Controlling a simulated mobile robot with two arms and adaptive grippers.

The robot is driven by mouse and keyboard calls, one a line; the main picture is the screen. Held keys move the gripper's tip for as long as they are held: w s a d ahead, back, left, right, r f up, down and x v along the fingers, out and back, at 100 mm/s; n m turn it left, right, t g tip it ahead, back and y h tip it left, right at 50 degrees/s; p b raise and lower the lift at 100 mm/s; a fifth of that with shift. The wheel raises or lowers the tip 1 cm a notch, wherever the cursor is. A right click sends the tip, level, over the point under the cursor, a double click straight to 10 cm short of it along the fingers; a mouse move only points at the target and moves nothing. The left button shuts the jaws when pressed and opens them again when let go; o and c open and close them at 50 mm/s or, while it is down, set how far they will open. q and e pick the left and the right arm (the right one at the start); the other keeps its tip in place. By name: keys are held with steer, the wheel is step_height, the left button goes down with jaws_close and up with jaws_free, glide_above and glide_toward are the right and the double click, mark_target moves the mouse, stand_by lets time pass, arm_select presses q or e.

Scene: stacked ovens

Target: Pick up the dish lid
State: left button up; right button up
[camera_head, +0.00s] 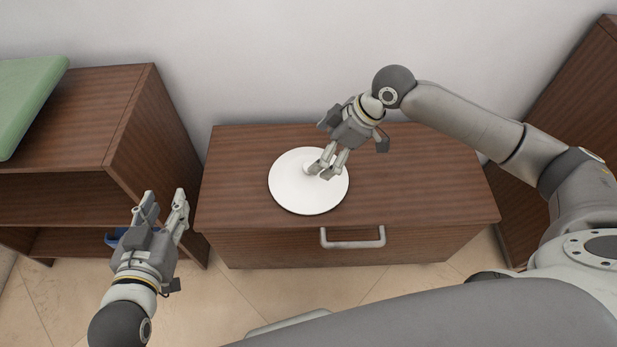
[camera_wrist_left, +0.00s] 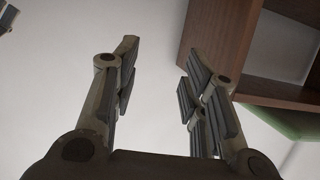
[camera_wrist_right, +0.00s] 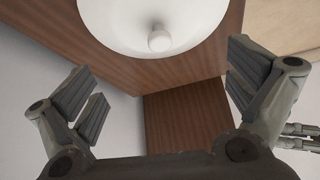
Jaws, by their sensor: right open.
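The dish lid (camera_head: 300,196) is a white round lid with a small knob, lying on top of the brown wooden cabinet. My right gripper (camera_head: 325,172) is over the lid near its knob in the head view. In the right wrist view the lid (camera_wrist_right: 120,20) and its knob (camera_wrist_right: 159,41) show ahead of the spread fingers, with the knob not gripped. The right gripper is open and empty. My left gripper (camera_head: 163,207) is open and empty, left of the cabinet and well away from the lid. It also shows open in the left wrist view (camera_wrist_left: 157,65).
The cabinet (camera_head: 430,185) has a grey drawer handle (camera_head: 352,243) on its front. A wooden shelf unit (camera_head: 130,115) stands at the left with a green object (camera_head: 28,100) on top. Another wooden unit (camera_head: 580,110) stands at the right. The cabinet top around the lid is clear.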

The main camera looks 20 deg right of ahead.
mark_target(308, 166)
steer(key=shift+b+x, duration=0.3)
steer(key=shift+x, duration=0.8)
steer(key=shift+a+f, duration=0.15)
steer(key=shift+f, duration=0.3)
steer(key=b+x, duration=0.2)
steer(key=x, duration=0.2)
steer(key=shift+f, duration=0.15)
arm_select(q)
step_height(308, 166, up, 15)
steer(key=d+t+h, duration=0.2)
steer(key=t+h, duration=0.1)
steer(key=t, duration=0.6)
steer(key=shift+s+b, duration=0.25)
steer(key=shift+b, duration=0.05)
arm_select(e)
steer(key=shift+f, duration=0.2)
